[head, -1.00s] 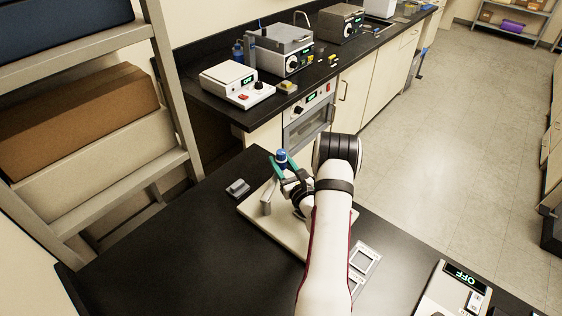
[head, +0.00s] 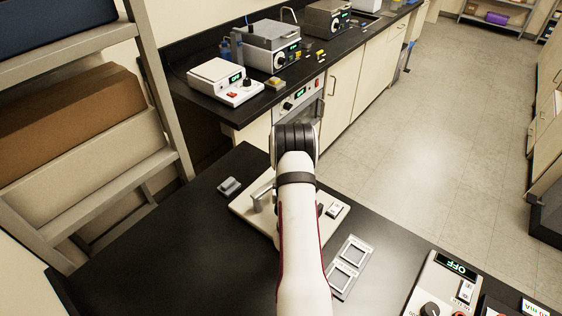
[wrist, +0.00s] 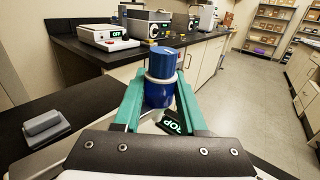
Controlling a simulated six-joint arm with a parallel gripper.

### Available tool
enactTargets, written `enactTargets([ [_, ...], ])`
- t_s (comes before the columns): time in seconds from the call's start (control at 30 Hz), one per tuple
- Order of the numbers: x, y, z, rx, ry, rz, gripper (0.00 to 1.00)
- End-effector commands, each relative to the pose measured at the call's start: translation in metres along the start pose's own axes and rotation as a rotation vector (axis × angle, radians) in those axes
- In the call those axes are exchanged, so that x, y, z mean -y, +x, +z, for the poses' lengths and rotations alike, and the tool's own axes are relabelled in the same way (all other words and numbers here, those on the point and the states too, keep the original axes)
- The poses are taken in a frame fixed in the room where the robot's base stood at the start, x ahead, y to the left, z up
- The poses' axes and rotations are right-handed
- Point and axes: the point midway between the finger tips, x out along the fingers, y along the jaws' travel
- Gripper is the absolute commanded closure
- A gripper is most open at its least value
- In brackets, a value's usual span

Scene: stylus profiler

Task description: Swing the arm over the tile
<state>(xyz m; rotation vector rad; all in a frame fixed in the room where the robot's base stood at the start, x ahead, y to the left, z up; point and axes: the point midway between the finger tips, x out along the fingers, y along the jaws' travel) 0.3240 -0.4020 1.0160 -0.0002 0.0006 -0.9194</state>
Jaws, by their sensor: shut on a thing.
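In the wrist view my gripper (wrist: 160,92) has its two green fingers closed on a blue knob (wrist: 161,66) with a pale collar and darker blue lower part. A dark display (wrist: 173,122) with green letters shows below and behind the knob. In the head view the profiler's cream base (head: 244,207) lies on the black table with a grey post (head: 262,196) on it. My forearm covers the middle of the base, so the gripper and knob are hidden there. I cannot make out the tile for certain.
A grey block (head: 229,186) lies left of the base and also shows in the wrist view (wrist: 45,126). A grey frame with two square windows (head: 349,267) lies right of my arm. A control box (head: 440,285) reading OFF stands front right.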

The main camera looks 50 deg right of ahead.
Motion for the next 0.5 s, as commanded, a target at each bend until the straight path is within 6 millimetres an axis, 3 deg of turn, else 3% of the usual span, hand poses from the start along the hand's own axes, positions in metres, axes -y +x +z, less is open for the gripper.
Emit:
enactTargets([
  [0.5,0.014,-0.018,0.000,0.000,0.001,-0.195,1.00],
])
